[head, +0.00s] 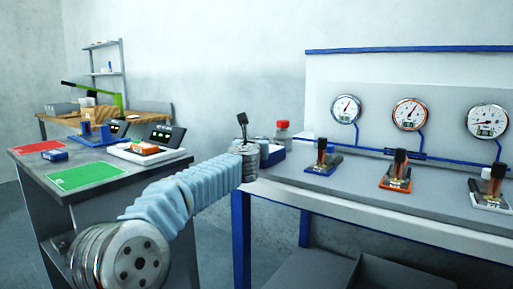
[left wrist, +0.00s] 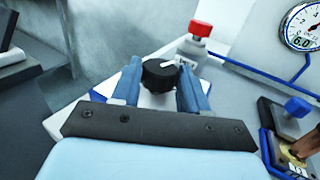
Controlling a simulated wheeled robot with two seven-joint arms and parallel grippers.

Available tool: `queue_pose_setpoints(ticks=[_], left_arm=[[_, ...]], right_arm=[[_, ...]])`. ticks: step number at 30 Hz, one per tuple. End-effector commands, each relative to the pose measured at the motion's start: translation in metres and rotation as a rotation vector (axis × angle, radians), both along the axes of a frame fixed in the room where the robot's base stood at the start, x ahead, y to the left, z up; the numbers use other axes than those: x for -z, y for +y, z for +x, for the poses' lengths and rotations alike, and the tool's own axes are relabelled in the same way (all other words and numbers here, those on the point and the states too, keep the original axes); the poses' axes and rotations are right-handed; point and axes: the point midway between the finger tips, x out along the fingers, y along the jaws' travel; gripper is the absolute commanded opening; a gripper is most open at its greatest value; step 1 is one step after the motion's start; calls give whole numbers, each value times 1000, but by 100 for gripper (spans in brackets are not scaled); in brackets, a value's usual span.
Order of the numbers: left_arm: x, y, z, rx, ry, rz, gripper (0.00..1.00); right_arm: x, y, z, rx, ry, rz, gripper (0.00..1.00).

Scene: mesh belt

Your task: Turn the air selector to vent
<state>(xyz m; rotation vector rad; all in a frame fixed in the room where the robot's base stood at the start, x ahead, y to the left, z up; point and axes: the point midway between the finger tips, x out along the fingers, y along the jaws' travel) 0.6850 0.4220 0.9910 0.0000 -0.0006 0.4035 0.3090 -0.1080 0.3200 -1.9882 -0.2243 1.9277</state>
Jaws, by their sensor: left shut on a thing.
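The air selector shows in the left wrist view as a round black knob (left wrist: 159,76) with a white pointer mark. The mark points toward the upper right of that view. The knob stands on a white plate (left wrist: 150,101), mostly covered by my gripper. My left gripper (left wrist: 161,80) has one blue finger on each side of the knob and is shut on it. In the head view my left arm reaches to the left end of the blue-framed bench, and its wrist hides the knob and fingertips. Any vent marking is too small or hidden. My right gripper is not in view.
Gauges (head: 411,113) and valve stations (head: 397,171) line the bench to the right. A dark table (head: 112,176) stands left.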

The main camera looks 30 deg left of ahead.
Motion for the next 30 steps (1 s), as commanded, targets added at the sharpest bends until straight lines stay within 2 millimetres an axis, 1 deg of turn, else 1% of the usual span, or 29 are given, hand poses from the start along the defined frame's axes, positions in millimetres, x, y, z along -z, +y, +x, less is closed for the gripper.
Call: queue_pose_setpoints(ticks=[2,9,12,21,30], left_arm=[[1,4,-2,61,0,1,14],[0,9,-2,224,1,-2,14],[-2,7,-2,280,0,0,14],[-2,11,-2,422,0,0,14],[-1,12,-2,491,0,-1,14]], right_arm=[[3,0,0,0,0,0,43],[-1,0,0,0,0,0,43],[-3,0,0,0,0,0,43],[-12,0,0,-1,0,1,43],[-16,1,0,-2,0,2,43]])
